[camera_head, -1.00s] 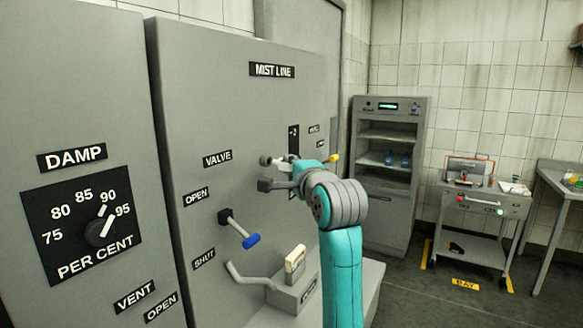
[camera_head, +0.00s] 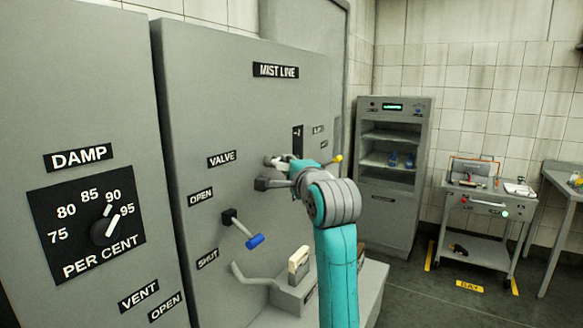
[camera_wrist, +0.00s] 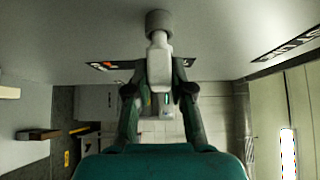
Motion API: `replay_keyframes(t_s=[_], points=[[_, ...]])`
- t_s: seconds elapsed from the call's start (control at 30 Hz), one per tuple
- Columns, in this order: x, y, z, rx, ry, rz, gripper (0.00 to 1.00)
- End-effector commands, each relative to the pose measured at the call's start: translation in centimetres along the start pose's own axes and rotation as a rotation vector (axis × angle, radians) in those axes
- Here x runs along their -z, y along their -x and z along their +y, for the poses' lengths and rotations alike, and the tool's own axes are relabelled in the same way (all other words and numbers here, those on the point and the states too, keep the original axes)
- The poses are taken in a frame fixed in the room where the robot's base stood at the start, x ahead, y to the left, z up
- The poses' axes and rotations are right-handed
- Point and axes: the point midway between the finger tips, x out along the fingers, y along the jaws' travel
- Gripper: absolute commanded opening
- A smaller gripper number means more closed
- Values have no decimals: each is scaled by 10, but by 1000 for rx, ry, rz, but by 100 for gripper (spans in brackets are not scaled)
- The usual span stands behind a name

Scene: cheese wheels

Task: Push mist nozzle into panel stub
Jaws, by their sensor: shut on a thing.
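The panel stub (camera_wrist: 159,21) is a round grey end at the top of the wrist view. In the head view the stub (camera_head: 268,161) sticks out of the grey MIST LINE cabinet, right of the VALVE label. My gripper (camera_wrist: 158,82) is shut on the pale mist nozzle (camera_wrist: 158,62), with one dark green finger on each side. The nozzle's narrow neck points at the stub and appears to meet it; I cannot tell how far in it is. In the head view my gripper (camera_head: 290,168) partly hides the nozzle (camera_head: 281,162).
A blue-ended valve handle (camera_head: 253,241) and a pale block (camera_head: 298,262) on a ledge are lower. An open-shelved cabinet (camera_head: 392,205) and a cart (camera_head: 480,205) stand behind right.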

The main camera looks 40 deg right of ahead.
Motion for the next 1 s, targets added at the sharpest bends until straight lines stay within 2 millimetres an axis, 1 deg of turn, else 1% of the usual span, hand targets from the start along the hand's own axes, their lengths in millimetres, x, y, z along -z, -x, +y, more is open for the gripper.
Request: replay_keyframes(t_s=[0.67, 0.7, 0.77, 0.8, 1.0], points=[[-10, -11, 0, 1, 0, -1, 0], [-9, -11, 0, 1, 0, -1, 32], [-9, -11, 0, 1, 0, -1, 47], [-9, -11, 0, 1, 0, 0, 51], [-9, -11, 0, 1, 0, 0, 51]])
